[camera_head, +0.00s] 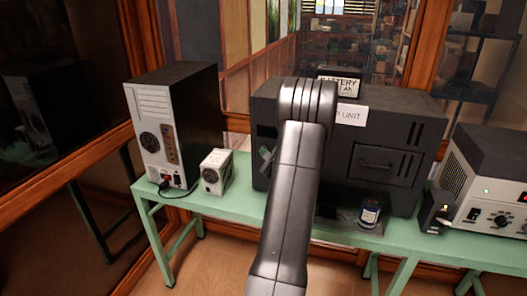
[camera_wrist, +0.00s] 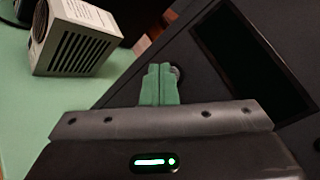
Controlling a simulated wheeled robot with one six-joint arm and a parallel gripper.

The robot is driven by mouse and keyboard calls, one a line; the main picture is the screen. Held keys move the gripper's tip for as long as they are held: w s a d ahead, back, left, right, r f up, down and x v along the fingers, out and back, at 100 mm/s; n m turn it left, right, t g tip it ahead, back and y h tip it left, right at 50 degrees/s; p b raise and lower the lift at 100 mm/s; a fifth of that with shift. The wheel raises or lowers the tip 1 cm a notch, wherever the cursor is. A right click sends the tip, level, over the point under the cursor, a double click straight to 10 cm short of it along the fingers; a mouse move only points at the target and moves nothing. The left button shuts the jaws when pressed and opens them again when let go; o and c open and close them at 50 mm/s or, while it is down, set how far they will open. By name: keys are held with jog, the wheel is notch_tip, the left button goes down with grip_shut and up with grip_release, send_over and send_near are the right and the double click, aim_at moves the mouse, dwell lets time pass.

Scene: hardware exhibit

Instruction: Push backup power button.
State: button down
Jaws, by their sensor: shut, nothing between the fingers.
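The large black unit (camera_head: 400,128) stands on the green table, with a white label ending in "UNIT" on it. My arm hides much of its left front in the head view. In the wrist view its dark front (camera_wrist: 215,85) fills the right side, with a black recessed panel (camera_wrist: 255,60). A small round metallic button (camera_wrist: 177,72) shows on this front, partly hidden by my fingers. My gripper (camera_wrist: 159,68) has its green fingers shut and empty. The fingertips overlap the button's left edge in view; I cannot tell whether they touch it.
A small beige box (camera_head: 216,172) with a fan grille stands left of the unit; it also shows in the wrist view (camera_wrist: 75,38). A computer tower (camera_head: 172,125) is further left.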

jog(key=shift+f+b, duration=0.1)
jog(key=shift+b, duration=0.25)
jog(key=shift+s+a+b, duration=0.15)
jog(key=shift+s+b, duration=0.3)
jog(key=s+a+b, duration=0.1)
jog(key=s+b, duration=0.2)
jog(key=s, duration=0.2)
jog(key=shift+s+a+b, duration=0.35)
jog(key=shift+s+a, duration=0.05)
dwell(2.5)
